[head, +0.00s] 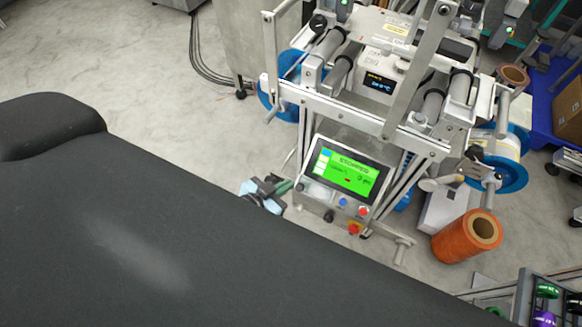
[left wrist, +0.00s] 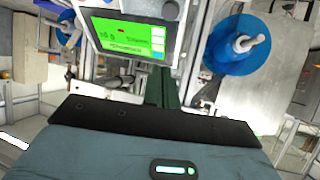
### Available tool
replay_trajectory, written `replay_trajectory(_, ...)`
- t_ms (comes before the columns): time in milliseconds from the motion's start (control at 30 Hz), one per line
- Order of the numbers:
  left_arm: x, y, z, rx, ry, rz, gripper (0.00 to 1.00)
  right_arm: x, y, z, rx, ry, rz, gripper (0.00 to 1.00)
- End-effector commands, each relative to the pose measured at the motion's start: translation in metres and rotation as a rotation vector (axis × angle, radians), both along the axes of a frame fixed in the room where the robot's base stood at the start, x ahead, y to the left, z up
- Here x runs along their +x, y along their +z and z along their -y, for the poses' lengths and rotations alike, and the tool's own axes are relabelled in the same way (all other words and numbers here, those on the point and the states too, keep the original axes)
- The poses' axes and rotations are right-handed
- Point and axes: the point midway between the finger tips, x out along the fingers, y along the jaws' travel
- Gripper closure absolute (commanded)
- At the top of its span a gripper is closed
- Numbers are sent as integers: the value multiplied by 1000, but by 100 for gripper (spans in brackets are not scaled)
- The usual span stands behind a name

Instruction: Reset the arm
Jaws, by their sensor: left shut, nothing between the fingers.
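My left gripper (head: 283,187) is left of the machine's control panel in the head view, with its dark green fingers toward the panel. It is shut and empty. In the left wrist view the closed fingers (left wrist: 163,88) point up toward the control panel's edge. The control panel (head: 347,171) has a green screen, which also shows in the left wrist view (left wrist: 127,33). My right gripper is not in view. A large dark part of my own arm or body covers the lower left of the head view.
The film machine's metal frame (head: 345,105) stands close by the gripper. A blue reel (head: 281,98) is at its left, another (head: 509,178) at its right. An orange roll (head: 455,243) is at the lower right. Bare floor (head: 130,75) is free at the left.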

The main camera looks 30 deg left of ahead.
Motion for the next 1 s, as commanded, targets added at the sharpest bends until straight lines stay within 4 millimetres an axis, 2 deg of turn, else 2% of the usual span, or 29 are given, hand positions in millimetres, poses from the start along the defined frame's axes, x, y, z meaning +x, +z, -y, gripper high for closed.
replay_trajectory(433,-3,1,-1,0,0,-1,100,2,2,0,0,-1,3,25)
replay_trajectory(567,-19,1,-2,3,6,-26,100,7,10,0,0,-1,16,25)
replay_trajectory(667,-51,0,-4,7,19,-75,100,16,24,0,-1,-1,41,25)
replay_trajectory(900,-153,11,-13,26,66,-217,100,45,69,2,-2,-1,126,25)
replay_trajectory(1000,-189,17,-17,34,84,-262,100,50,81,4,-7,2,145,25)
